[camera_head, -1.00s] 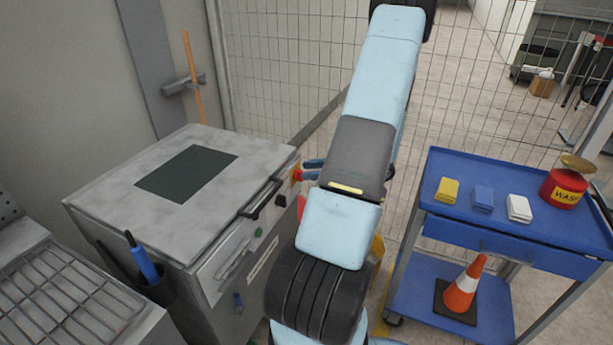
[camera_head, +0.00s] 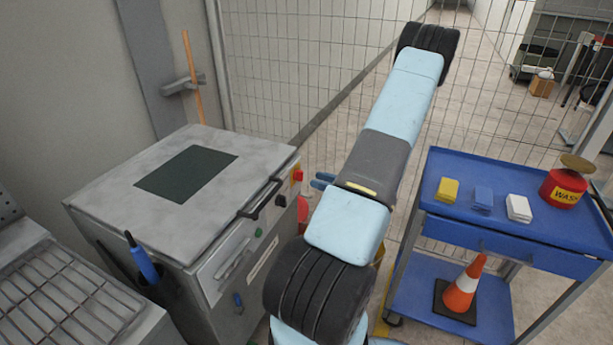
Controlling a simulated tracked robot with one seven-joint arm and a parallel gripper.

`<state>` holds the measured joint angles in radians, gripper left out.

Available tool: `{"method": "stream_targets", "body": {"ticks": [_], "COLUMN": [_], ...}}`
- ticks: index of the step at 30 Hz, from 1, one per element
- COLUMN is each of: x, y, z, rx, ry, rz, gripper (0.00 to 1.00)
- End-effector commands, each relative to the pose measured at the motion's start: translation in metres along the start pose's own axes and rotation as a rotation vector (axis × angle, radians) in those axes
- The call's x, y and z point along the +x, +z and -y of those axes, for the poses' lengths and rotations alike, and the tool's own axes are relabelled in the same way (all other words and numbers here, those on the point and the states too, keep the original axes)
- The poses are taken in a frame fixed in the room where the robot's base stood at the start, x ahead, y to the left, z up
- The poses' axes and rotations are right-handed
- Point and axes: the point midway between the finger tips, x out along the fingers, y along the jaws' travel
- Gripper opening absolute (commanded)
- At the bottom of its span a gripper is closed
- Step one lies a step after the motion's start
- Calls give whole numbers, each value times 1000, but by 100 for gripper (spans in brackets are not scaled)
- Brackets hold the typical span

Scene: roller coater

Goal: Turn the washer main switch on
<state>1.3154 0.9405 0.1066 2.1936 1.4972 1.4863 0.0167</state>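The washer is the grey box-shaped machine (camera_head: 130,195) at left centre, with a dark panel in its lid. A small red switch with some yellow (camera_head: 297,176) sits at the upper right of its front and looks like the main switch; its setting is too small to read. A black knob (camera_head: 280,200) and a green button (camera_head: 259,232) are below it. My gripper (camera_head: 321,180) shows only as two blue fingertips left of my arm. They are slightly apart, look empty, and appear just right of the red switch, with a gap. The rest of the gripper is hidden behind my arm.
A blue cart (camera_head: 520,205) stands at right with sponges, a red can (camera_head: 563,188) and, below, an orange cone (camera_head: 464,287). A wire fence (camera_head: 290,70) runs behind. A blue-handled tool (camera_head: 143,260) stands in a holder on the washer's left side.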

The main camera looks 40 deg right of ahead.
Motion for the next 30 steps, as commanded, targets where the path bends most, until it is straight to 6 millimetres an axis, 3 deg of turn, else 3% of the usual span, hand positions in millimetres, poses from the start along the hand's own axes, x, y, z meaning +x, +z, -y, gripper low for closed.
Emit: {"method": "stream_targets", "body": {"ticks": [6,12,24,30], "x": [37,57,63,63], "y": [0,0,0,0], "z": [-1,-1,-1,-1], "rx": [0,0,0,0], "ry": [3,3,2,2], "rz": [0,-1,-1,-1], "gripper": [39,39,39,20]}}
